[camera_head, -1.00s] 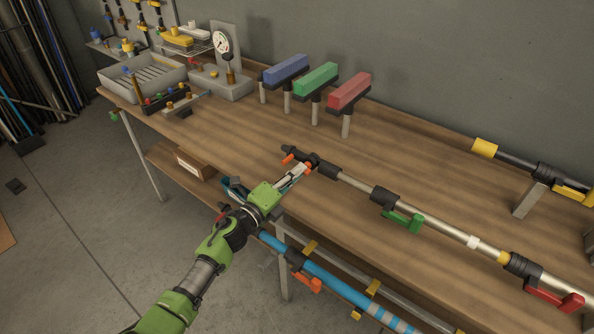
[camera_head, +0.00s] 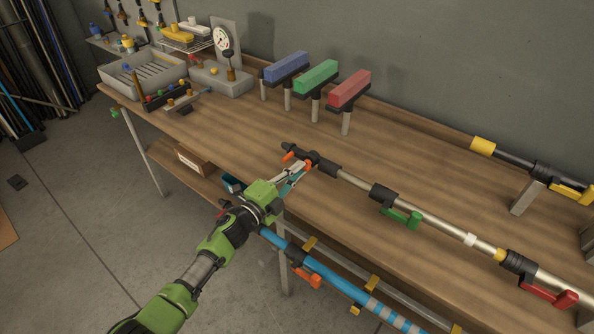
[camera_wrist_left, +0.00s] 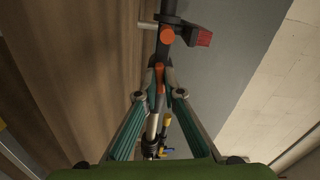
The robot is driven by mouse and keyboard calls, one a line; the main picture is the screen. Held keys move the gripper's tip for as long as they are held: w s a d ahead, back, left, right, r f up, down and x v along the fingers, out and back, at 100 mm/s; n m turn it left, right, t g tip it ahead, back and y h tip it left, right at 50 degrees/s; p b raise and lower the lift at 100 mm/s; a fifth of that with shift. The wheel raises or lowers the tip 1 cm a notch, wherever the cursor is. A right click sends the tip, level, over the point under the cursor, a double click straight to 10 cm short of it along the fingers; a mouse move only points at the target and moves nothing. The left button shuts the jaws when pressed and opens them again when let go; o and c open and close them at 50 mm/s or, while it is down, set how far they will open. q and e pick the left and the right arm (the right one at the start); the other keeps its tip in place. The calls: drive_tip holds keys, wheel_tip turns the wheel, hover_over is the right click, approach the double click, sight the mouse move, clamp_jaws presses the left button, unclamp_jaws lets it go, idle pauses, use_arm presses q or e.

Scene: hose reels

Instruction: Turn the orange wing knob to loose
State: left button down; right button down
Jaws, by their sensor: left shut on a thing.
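The orange wing knob (camera_head: 288,157) sits at the far left end of a silver pole with black fittings (camera_head: 345,183) on the workbench. My left gripper (camera_head: 301,168) reaches over the bench's front edge to this end and is shut on the knob. In the left wrist view, the gripper's tips (camera_wrist_left: 160,77) close on an orange wing, and the round orange hub (camera_wrist_left: 167,36) shows just beyond them. The fingers hide part of the knob in the head view. My right gripper is not in view.
The pole also carries a green lever (camera_head: 403,217) and a red lever (camera_head: 548,292). A blue pole (camera_head: 335,283) hangs below the bench's front edge. Blue, green and red blocks on posts (camera_head: 316,78) stand behind. The bench top (camera_head: 235,140) left of the pole is clear.

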use_arm(q)
drive_tip(key=c, duration=2.2)
unclamp_jaws()
drive_tip(key=shift+o, duration=0.2)
drive_tip(key=v, duration=1.2)
